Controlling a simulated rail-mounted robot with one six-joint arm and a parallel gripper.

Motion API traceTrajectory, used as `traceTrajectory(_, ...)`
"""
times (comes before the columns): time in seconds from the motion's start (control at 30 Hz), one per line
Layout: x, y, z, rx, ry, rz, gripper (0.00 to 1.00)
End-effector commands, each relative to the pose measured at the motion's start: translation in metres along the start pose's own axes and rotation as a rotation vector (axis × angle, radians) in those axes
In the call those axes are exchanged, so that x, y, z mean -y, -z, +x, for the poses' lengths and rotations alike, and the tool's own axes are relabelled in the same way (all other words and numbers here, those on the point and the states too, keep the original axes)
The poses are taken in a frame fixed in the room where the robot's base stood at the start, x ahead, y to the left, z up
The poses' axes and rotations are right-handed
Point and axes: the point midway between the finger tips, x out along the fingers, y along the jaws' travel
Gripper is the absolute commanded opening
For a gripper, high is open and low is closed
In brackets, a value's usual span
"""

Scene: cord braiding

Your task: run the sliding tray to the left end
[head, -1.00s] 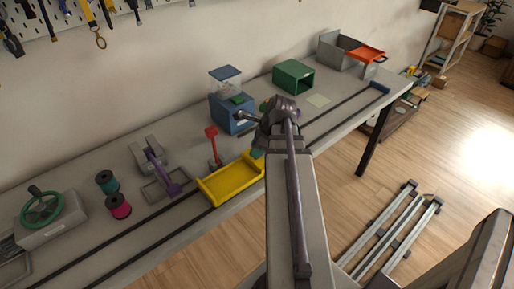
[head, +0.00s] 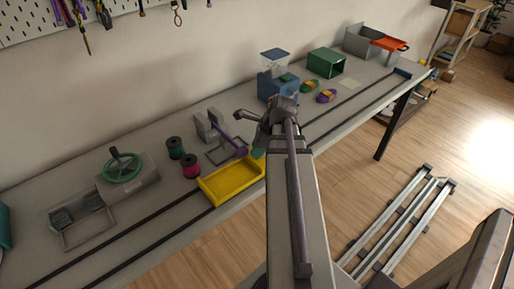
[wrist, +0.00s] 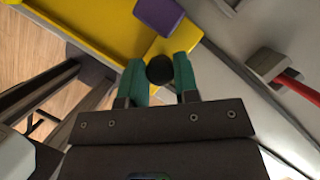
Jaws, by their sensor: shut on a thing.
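The sliding tray (head: 218,188) is a yellow open box on two dark rails (head: 140,232) along the table's front. My gripper (head: 258,153) is at the tray's right end. In the wrist view, the teal fingers of my gripper (wrist: 159,75) are shut on a dark round knob (wrist: 159,69) beside the yellow tray (wrist: 110,22). The knob is hidden in the head view. The rails run on to the lower left, out of the picture, so their left end is not in view.
Behind the tray stands a grey device with a purple lever (head: 240,147). A red lever (wrist: 300,88) shows in the wrist view. The rails left of the tray look clear.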

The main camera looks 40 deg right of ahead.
Motion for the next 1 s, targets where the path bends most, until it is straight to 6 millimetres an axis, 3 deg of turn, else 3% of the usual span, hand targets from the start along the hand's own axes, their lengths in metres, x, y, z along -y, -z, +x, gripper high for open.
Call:
traceTrajectory(0.23, 0.000, 0.000, 0.000, 0.000, -0.001, 0.000, 0.00)
traceTrajectory(0.27, 0.000, 0.000, 0.000, 0.000, -0.001, 0.000, 0.30)
traceTrajectory(0.5, 0.000, 0.000, 0.000, 0.001, -0.001, 0.000, 0.53)
traceTrajectory(0.77, 0.000, 0.000, -0.002, 0.001, 0.000, 0.000, 0.54)
traceTrajectory(0.87, 0.000, -0.002, -0.012, 0.001, 0.000, 0.001, 0.54)
traceTrajectory(1.0, 0.000, -0.004, -0.043, 0.001, 0.000, 0.002, 0.54)
